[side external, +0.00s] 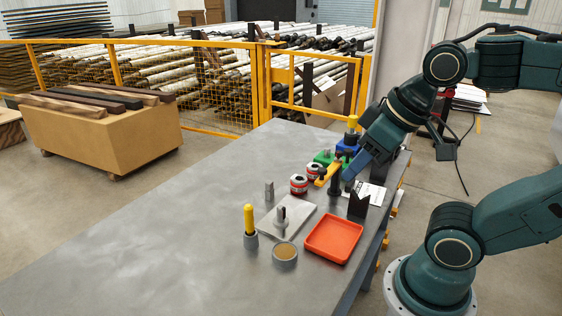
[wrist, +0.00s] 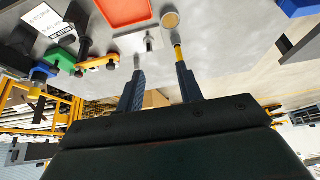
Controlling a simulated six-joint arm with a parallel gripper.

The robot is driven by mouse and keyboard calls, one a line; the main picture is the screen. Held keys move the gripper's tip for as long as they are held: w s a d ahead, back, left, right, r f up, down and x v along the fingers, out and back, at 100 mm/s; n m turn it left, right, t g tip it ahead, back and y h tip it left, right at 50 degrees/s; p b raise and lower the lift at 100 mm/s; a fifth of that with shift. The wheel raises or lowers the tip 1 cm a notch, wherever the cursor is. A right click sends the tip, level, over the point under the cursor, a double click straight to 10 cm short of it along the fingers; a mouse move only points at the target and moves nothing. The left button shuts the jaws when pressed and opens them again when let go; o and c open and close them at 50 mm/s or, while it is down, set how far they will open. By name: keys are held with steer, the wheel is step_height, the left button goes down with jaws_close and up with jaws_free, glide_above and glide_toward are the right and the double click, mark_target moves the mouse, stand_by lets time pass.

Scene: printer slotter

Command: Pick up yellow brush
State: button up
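The yellow brush (side external: 249,218) stands upright on the grey table, with a yellow handle above a dark grey lower part. In the wrist view it (wrist: 178,50) appears beyond the tip of the right finger, which overlaps its end. My gripper (wrist: 159,68) is open, its two fingers spread with nothing held between them. In the side view my gripper (side external: 352,172) is over the table's right part, well away from the brush; its fingertips are hard to make out there.
A round tan-topped dish (side external: 285,253) and a light plate with a small post (side external: 287,222) stand near the brush. An orange-red tray (side external: 333,238), red-and-white round parts (side external: 298,184), a yellow piece on a dark post (side external: 328,173) and green and blue bins lie rightward. The table's left is clear.

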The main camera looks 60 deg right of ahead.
steer(key=shift+o, duration=1)
steer(key=m+g, duration=0.6)
steer(key=m, duration=1.6)
glide_above(246, 205)
step_height(246, 205, down, 6)
steer(key=r, duration=0.1)
steer(key=shift+a+f, duration=0.1)
steer(key=shift+f, duration=0.2)
steer(key=shift+f, duration=0.1)
steer(key=shift+f, duration=4.2)
